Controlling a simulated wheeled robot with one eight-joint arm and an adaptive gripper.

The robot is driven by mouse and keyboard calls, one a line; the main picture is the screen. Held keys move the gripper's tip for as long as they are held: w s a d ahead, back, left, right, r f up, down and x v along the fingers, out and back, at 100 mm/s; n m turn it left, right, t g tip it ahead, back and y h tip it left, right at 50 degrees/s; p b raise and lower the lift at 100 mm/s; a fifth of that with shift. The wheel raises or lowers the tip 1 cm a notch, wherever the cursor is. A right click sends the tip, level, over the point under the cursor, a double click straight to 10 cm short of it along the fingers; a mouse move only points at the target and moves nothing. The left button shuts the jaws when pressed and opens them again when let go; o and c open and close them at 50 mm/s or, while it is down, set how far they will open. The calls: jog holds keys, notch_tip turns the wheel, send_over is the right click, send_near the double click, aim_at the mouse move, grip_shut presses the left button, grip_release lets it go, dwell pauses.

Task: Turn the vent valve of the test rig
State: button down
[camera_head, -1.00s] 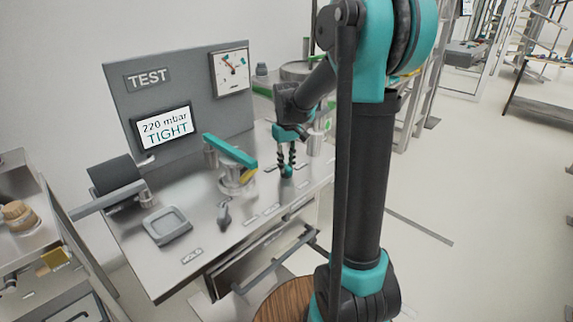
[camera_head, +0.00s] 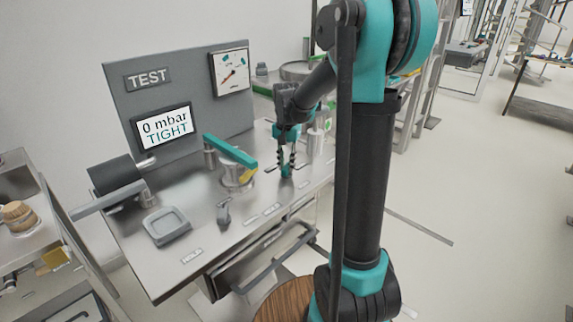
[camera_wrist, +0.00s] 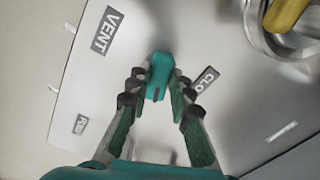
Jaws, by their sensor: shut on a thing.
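The vent valve has a teal handle (camera_wrist: 160,75), seen from above in the wrist view, with a VENT label (camera_wrist: 108,30) on one side and a partly covered label reading CLO (camera_wrist: 202,84) on the other. My gripper (camera_wrist: 157,88) is shut on the handle, one finger on each side. In the head view my gripper (camera_head: 286,165) points down at the right part of the test bench (camera_head: 200,258). The screen (camera_head: 164,127) reads 0 mbar TIGHT. The dial gauge (camera_head: 231,72) is on the grey TEST panel (camera_head: 120,100).
A clamp with a teal lever (camera_head: 230,150) stands just left of my gripper in the head view. A grey square tray (camera_head: 167,226) and a small grey lever (camera_head: 223,213) are on the bench's front left. Clear floor lies to the right.

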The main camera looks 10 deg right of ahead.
aim_at(287, 167)
jog(key=shift+m, duration=2.2)
jog(key=c, duration=1.4)
grip_release()
jog(key=shift+o, duration=0.2)
notch_tip(287, 167, up, 12)
